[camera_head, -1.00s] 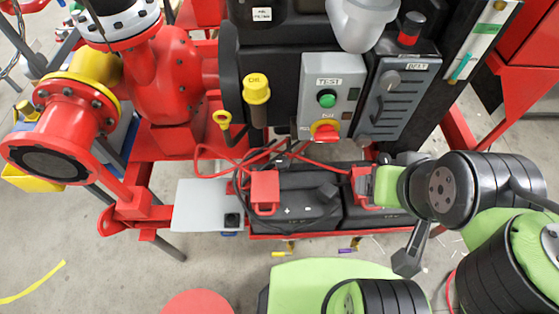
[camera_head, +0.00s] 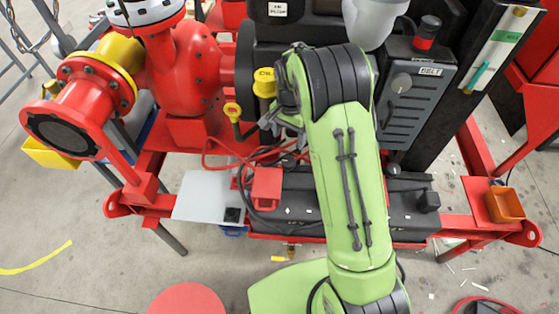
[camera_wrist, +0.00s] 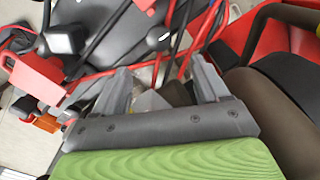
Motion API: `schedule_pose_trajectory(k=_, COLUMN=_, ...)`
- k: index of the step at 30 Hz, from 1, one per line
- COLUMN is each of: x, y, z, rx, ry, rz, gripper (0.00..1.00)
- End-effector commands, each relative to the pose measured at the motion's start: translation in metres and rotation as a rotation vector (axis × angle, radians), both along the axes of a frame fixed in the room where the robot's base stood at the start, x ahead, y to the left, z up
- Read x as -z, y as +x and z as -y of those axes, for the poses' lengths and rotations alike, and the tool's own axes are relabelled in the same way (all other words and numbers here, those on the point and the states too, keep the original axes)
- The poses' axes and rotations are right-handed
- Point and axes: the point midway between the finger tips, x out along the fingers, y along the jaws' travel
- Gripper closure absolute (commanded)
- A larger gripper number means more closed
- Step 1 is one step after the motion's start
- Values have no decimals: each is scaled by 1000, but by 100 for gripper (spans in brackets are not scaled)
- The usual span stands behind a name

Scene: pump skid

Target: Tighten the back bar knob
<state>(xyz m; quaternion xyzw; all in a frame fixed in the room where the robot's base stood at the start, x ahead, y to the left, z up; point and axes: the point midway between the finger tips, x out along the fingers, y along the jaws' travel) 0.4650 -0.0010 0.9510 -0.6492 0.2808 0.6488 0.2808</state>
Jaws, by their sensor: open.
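My gripper (camera_wrist: 162,85) is open in the wrist view, its two grey fingers apart. Small pale and dark shapes show between and beyond them, too unclear to name. In the head view my green arm covers the middle of the battery area, and the gripper is mostly hidden near the yellow oil cap (camera_head: 265,82). A black knob (camera_head: 428,201) stands at the right end of the black batteries (camera_head: 400,218). A smaller dark round part (camera_head: 393,169) sits behind it. I cannot tell which is the back bar knob.
Red cables (camera_head: 225,158) loop behind a red terminal cover (camera_head: 267,187). The grey belt panel (camera_head: 410,95) rises behind. An orange bin (camera_head: 505,204) sits at the right of the red frame.

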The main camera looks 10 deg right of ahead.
Motion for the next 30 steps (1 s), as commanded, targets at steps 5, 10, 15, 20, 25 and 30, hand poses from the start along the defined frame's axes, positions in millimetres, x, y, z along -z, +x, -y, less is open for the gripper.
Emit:
schedule_pose_trajectory(k=5, x=23, y=-1, z=0, rx=-1, ry=-1, rz=-5, gripper=26)
schedule_pose_trajectory(k=10, x=67, y=-2, z=1, rx=-1, ry=-2, rz=-6, gripper=26)
schedule_pose_trajectory(k=15, x=102, y=-2, z=0, rx=-3, ry=0, rz=-4, gripper=26)
schedule_pose_trajectory(k=20, x=117, y=-1, z=0, rx=-3, ry=0, rz=-1, gripper=26)
schedule_pose_trajectory(k=25, x=119, y=-1, z=0, rx=-3, ry=0, rz=0, gripper=26)
schedule_pose_trajectory(k=30, x=119, y=-1, z=0, rx=-3, ry=0, rz=0, gripper=38)
